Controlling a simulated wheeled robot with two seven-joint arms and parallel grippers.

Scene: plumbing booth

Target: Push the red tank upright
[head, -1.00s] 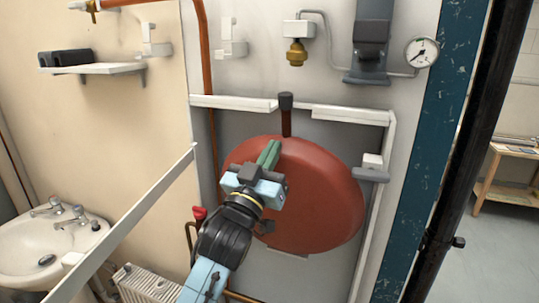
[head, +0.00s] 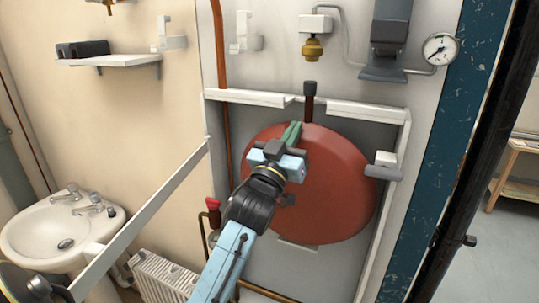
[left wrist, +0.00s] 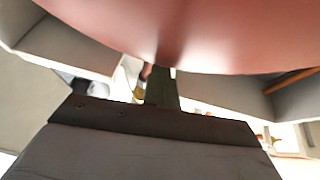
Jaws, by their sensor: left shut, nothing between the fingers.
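The red tank (head: 335,185) is a rounded, flattened vessel in the framed recess of the wall panel. Its outline leans a little to one side, and a dark capped pipe (head: 309,105) stands at its top. My left gripper (head: 292,131) is shut and empty, with its green fingers at the upper left of the tank's front. In the left wrist view, the tank (left wrist: 190,35) fills the top, and the shut fingers (left wrist: 160,85) reach up to its edge. Whether they touch it is unclear. My forearm hides the tank's lower left. My right gripper is not in view.
A white frame (head: 355,112) edges the recess, with a grey-and-white bracket (head: 383,168) on its right side. A red-handled valve (head: 213,204) and radiator (head: 165,275) are low left. A sink (head: 60,228) stands further left. A gauge (head: 440,49) is upper right.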

